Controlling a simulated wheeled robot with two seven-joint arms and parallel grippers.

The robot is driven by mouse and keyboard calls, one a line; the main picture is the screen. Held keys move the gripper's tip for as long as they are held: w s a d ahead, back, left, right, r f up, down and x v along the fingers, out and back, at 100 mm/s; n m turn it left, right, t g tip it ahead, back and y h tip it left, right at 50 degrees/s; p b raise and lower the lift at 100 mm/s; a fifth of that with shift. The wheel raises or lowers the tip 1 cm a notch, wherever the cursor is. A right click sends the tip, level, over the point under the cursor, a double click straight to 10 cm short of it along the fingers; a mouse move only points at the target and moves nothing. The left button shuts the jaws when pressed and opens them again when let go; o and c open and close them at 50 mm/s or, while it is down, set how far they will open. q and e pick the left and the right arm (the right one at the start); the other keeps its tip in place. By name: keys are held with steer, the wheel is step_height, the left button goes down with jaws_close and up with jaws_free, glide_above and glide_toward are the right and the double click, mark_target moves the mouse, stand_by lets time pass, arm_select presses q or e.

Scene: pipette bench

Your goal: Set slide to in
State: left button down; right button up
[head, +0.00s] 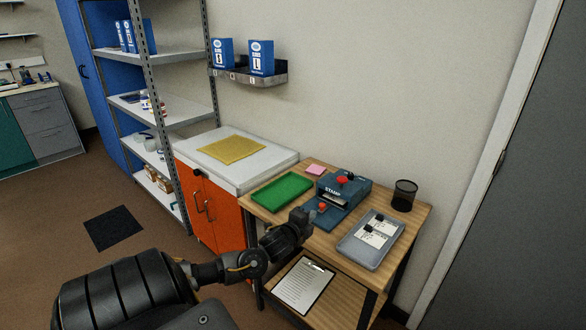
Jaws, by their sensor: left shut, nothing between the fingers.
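A blue stamp machine (345,190), marked "STAMP" and with a red knob on top, stands on the wooden table. A low blue part with a small red knob (322,206) extends from its front left; it seems to be the slide, sticking out of the machine. My left gripper (309,214) is shut and empty. It is at the near left end of this part, close to the small knob; I cannot tell whether it touches. The gripper hides some of that end. My right gripper is out of view.
The wooden table (333,252) also holds a green tray (282,191), a pink pad (316,170), a grey tray with cards (370,241) and a black mesh cup (403,195). A clipboard (302,285) lies on the lower shelf. An orange cabinet (222,213) stands left.

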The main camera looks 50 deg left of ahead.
arm_select(q)
steer(key=f+v, duration=0.1)
steer(key=v, duration=0.5)
steer(key=shift+s+r+b, duration=0.25)
steer(key=shift+s+b, duration=0.05)
steer(key=shift+s, duration=0.25)
